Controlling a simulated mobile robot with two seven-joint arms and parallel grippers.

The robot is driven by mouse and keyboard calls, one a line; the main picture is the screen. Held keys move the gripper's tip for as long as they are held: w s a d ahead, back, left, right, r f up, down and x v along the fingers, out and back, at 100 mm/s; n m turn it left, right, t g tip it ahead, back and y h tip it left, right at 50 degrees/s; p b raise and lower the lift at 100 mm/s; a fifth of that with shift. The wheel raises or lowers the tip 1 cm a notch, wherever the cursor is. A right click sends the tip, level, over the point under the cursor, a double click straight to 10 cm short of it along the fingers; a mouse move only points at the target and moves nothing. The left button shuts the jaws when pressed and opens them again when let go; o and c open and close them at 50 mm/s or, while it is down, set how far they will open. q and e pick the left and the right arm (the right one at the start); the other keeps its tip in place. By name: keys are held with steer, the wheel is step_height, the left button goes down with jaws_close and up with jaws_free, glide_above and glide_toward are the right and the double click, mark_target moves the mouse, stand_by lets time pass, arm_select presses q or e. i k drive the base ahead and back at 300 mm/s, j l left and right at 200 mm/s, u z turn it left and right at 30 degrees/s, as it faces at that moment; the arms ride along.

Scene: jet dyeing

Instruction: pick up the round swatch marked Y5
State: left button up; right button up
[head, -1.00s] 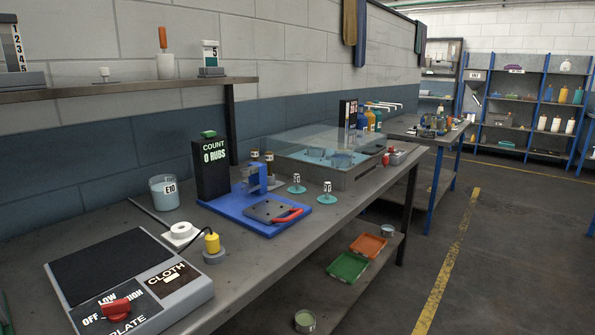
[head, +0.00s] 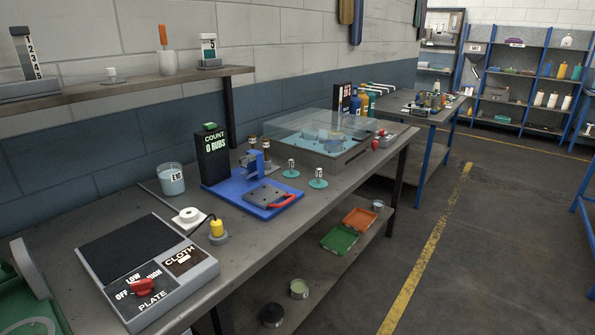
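Two small round teal swatches lie on the workbench (head: 290,232), just right of the blue rubbing device (head: 238,196). One is the left teal swatch (head: 291,173); the other is the right teal swatch (head: 318,184), slightly nearer. Each has an upright white tag with dark marks, too small to read, so I cannot tell which one is Y5. They are apart from each other. Neither of my grippers is in view.
A clear-lidded bath (head: 330,135) stands behind the swatches. A beaker marked E10 (head: 171,180) and a hot plate (head: 149,272) are at the left. Green (head: 340,239) and orange (head: 360,218) trays sit on the lower shelf. The floor at right is largely clear.

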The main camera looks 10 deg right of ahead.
mark_target(291, 174)
steer(key=i+l+z, duration=0.35)
steer(key=i+l, duration=0.15)
steer(key=i+l+z, duration=0.35)
steer(key=i+l, duration=0.15)
